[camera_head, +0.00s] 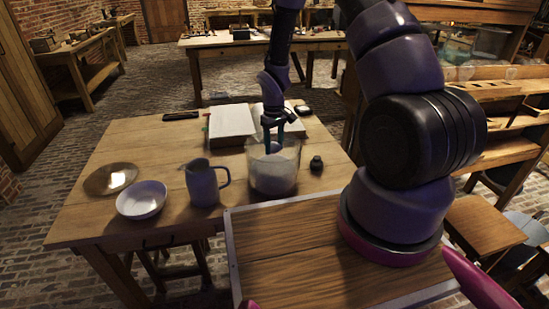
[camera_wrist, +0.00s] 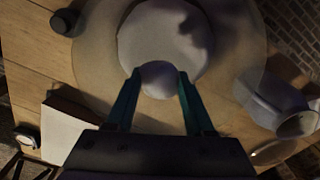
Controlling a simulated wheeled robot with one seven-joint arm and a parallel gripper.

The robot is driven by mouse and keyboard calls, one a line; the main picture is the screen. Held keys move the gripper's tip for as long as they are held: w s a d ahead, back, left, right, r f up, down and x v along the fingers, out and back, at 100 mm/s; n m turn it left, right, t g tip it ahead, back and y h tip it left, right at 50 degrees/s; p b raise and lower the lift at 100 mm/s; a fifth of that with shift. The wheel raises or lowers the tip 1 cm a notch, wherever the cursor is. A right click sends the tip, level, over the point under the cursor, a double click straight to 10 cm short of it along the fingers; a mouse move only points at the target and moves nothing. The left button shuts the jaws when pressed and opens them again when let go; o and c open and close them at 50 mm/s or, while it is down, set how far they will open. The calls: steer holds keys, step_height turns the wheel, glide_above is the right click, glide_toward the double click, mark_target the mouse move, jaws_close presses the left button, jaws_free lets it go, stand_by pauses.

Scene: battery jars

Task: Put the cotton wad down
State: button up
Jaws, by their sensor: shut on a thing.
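The cotton wad (camera_wrist: 158,80) is a small white ball between the two teal fingertips of my gripper (camera_wrist: 159,76) in the wrist view. My gripper is shut on it. In the head view my gripper (camera_head: 274,146) points down at the mouth of a clear glass jar (camera_head: 291,158). A pale white round thing (camera_head: 272,176) fills the lower part of the jar. In the wrist view that round thing (camera_wrist: 150,35) lies beyond the wad, inside the wide ring of the jar (camera_wrist: 240,30). I cannot tell whether the wad touches it.
A grey jug (camera_head: 202,186), a white bowl (camera_head: 142,200) and a round brownish dish (camera_head: 110,179) stand left of the jar. A small dark bottle (camera_head: 316,163) stands close to its right. An open book (camera_head: 232,122) lies behind. The table's (camera_head: 130,150) left part is clear.

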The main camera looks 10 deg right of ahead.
steer(key=shift+f, duration=2.4)
steer(key=shift+f, duration=0.1)
steer(key=o, duration=1.2)
